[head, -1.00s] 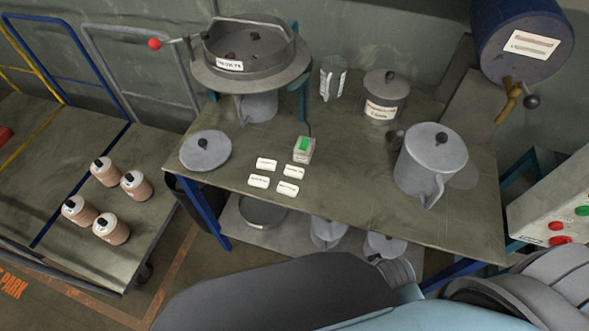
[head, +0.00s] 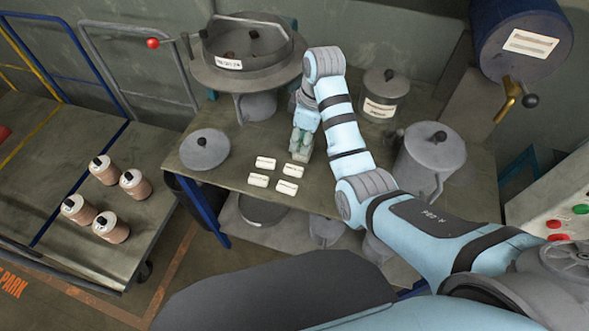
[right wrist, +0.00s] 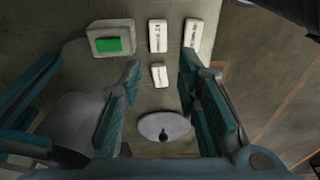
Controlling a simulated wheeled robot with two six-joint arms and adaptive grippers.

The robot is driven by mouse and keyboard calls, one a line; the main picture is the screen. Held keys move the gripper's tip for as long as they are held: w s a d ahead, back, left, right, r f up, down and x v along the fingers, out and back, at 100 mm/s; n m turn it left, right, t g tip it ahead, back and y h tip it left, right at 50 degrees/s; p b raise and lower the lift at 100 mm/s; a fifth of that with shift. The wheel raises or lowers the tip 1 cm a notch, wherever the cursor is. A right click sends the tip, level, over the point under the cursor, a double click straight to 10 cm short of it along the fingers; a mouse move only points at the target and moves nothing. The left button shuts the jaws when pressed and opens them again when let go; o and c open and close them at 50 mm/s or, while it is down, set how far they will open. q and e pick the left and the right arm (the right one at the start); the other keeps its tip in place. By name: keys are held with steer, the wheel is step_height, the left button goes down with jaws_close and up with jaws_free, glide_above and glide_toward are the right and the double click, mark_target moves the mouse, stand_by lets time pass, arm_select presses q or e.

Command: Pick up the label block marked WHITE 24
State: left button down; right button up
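Several white label blocks lie on the table by the small box: a back-left block (head: 265,163), a back-right block (head: 293,171), a front-left block (head: 258,180) and a front-right block (head: 287,187). Their print is too small to read, so I cannot tell which is WHITE 24. In the right wrist view three blocks show clearly (right wrist: 158,36) (right wrist: 193,34) (right wrist: 159,75); a finger partly hides another. My right gripper (head: 301,142) is above the table just behind the blocks, open and empty, its fingers apart in the wrist view (right wrist: 160,64). My left gripper is not in view.
A small box with a green screen (right wrist: 113,44) stands close to the blocks. A grey lid (head: 204,149) lies left of them. A round sieve pan (head: 248,66), a labelled canister (head: 384,98) and a lidded jug (head: 430,165) surround the work area.

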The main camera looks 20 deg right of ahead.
mark_target(294, 170)
steer(key=f+b, duration=0.1)
steer(key=f, duration=0.3)
steer(key=w+a+f, duration=0.1)
steer(key=f, duration=0.4)
steer(key=f+b, duration=0.1)
steer(key=f, duration=0.3)
steer(key=shift+w+a+f+b, duration=0.15)
steer(key=shift+a+f+b, duration=0.1)
steer(key=shift+a+b, duration=0.1)
steer(key=shift+c, duration=0.6)
steer(key=c, duration=0.5)
